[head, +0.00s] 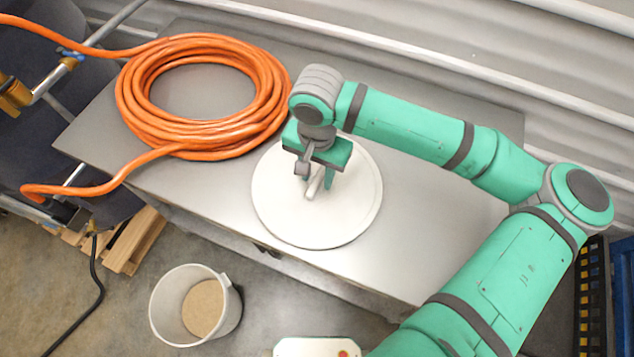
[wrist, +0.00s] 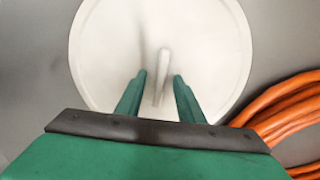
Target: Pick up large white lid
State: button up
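The large white lid (head: 316,218) lies flat on the grey metal table, its front edge close to the table's front edge. It is round, with a raised white bar handle (head: 315,187) at its middle. In the wrist view the lid (wrist: 205,45) fills the centre, and its handle (wrist: 161,75) stands between my fingers. My gripper (head: 321,188) is above the lid's middle, pointing down. In the wrist view my gripper (wrist: 159,85) is open, with a gap between each green finger and the handle. Whether the fingertips touch the lid I cannot tell.
A coiled orange hose (head: 135,105) lies on the table (head: 420,225) left of the lid, close to it. A white bucket (head: 160,310) with tan material stands on the floor in front. A wooden pallet (head: 138,240) is at left. The table's right part is bare.

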jog(key=shift+f, duration=0.2)
dwell(0.3)
grip_shut()
jog(key=shift+r, duration=0.15)
